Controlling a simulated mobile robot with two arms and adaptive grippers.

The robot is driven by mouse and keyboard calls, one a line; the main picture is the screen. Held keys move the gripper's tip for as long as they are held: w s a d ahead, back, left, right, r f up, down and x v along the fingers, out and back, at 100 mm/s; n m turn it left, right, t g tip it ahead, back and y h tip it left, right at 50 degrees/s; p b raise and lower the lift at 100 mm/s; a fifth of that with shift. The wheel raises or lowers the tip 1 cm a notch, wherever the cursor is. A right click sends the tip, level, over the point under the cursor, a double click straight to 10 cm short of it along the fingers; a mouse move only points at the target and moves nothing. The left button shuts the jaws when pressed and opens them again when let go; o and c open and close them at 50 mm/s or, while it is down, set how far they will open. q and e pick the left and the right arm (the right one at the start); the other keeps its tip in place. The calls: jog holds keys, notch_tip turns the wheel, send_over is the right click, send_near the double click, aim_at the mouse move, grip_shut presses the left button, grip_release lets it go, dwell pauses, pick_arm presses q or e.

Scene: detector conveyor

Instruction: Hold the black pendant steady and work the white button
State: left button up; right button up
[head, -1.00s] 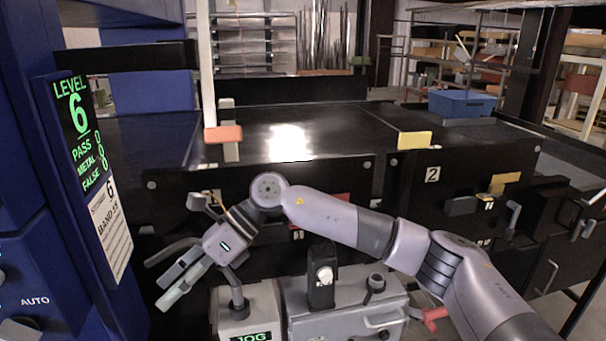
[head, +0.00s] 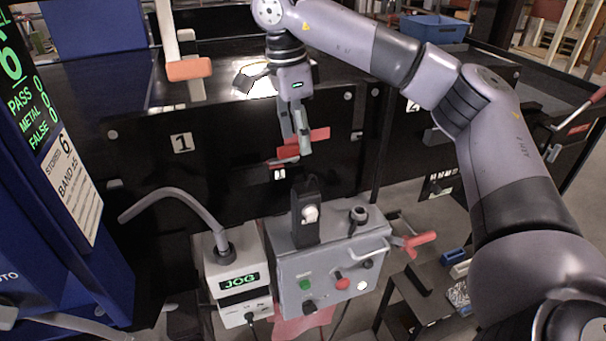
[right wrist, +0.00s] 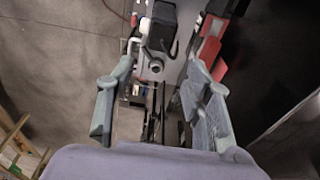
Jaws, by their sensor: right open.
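The black pendant (head: 304,232) stands upright on top of the grey control box (head: 335,262) in the head view. The white button (head: 310,213) is on its front face. My right gripper (head: 302,146) is open and empty, pointing down, above and beyond the pendant and apart from it, in front of the black conveyor side. In the right wrist view the black pendant (right wrist: 162,18) is at the top, beyond the open fingers (right wrist: 158,100); the button is not clear there. My left gripper is not in view.
A white box with a JOG display (head: 240,282) and a curved grey tube (head: 180,194) stands left of the control box. Red handles (head: 418,241) stick out at its right. A red piece (head: 308,140) is behind my right gripper. A blue cabinet (head: 50,240) bounds the left.

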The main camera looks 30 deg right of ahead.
send_near(305, 187)
jog(key=shift+s+f, duration=0.2)
jog(key=shift+f, duration=0.3)
jog(key=f, duration=0.4)
jog(key=d+f+p, duration=0.1)
jog(key=f, duration=0.2)
jog(key=shift+s+f, duration=0.1)
jog(key=shift+f, duration=0.55)
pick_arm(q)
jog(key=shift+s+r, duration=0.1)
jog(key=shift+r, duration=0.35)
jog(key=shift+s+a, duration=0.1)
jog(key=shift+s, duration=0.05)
pick_arm(e)
jog(key=shift+c, duration=0.6)
jog(key=shift+c, duration=0.6)
grip_shut()
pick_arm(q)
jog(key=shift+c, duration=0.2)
